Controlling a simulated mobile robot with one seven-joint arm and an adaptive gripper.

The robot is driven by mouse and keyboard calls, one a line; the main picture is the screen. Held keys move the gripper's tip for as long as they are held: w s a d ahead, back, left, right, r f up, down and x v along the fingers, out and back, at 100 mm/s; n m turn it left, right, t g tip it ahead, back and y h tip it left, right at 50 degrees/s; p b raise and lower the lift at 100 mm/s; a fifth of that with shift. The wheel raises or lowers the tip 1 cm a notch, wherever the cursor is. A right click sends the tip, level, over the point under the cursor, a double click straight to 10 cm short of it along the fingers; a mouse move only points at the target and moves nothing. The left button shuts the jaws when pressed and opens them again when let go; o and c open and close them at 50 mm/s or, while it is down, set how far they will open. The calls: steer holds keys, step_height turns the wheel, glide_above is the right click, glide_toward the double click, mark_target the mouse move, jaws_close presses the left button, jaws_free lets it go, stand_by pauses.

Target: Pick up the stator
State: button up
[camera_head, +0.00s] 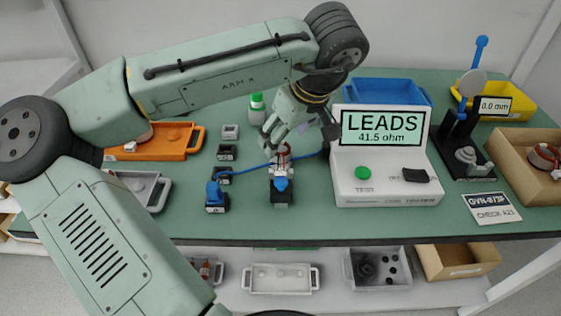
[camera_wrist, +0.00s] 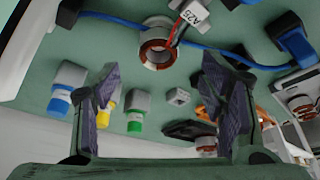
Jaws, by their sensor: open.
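The stator (camera_wrist: 160,54), a pale ring with copper windings inside and red and dark leads, shows in the wrist view beyond my fingertips. A white tag marked A25 (camera_wrist: 196,12) lies by its leads. In the head view the stator (camera_head: 283,150) is partly hidden below my gripper (camera_head: 284,138). It appears close to a small dark fixture with a blue part (camera_head: 281,187). My gripper (camera_wrist: 155,85) is open and empty, its two dark pads spread on either side of the view. The stator is in line with the gap, but not between the pads.
A white tester (camera_head: 385,185) reading LEADS 41.5 ohm stands close right of my gripper. A blue cable (camera_head: 250,168) crosses the mat near the stator. A blue clamp (camera_head: 215,195), an orange tray (camera_head: 155,150) and a cardboard box with copper coils (camera_head: 515,165) stand around.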

mark_target(282, 147)
steer(key=b+x, duration=0.1)
steer(key=x, duration=0.1)
steer(key=b+x, duration=0.1)
steer(key=x, duration=0.1)
steer(key=shift+s+d+f+b, duration=0.2)
steer(key=shift+b, duration=0.1)
steer(key=shift+w+a+f, duration=0.15)
steer(key=shift+w+f, duration=0.05)
steer(key=shift+f, duration=0.15)
steer(key=shift+r, duration=0.1)
steer(key=shift+c, duration=0.4)
steer(key=c, duration=1.4)
